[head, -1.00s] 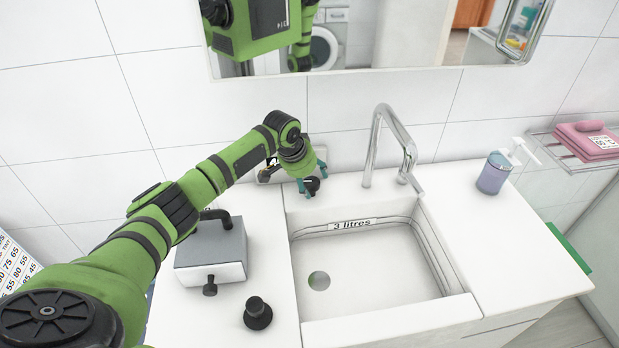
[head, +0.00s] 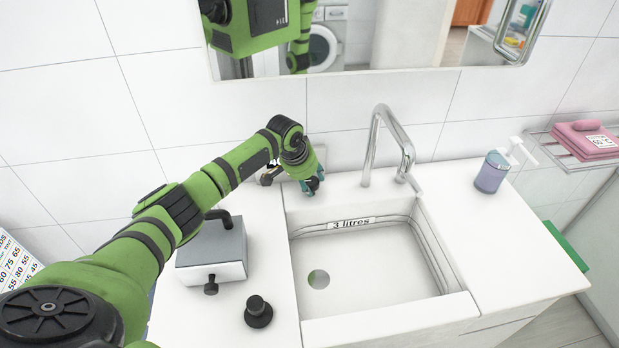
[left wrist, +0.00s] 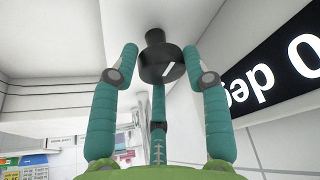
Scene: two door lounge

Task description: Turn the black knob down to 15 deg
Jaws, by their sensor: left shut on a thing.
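The black knob (left wrist: 163,64) shows in the left wrist view, on a white surface, with a white line on its face. My left gripper (head: 313,184) is at the back left corner of the sink, by the wall. Its teal fingers are shut on the knob, one on each side and a third below in the left wrist view. In the head view the fingers mostly hide the knob. A black label (left wrist: 275,75) beside it, upside down and cut off, shows a 0 and "deg". My right gripper is not in view.
The sink (head: 375,270), marked "3 litres", and a tall chrome tap (head: 408,150) are right of the gripper. A grey box (head: 212,252) with a black handle and a black knob-like piece (head: 258,312) stand on the left counter. A soap bottle (head: 493,172) stands at right.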

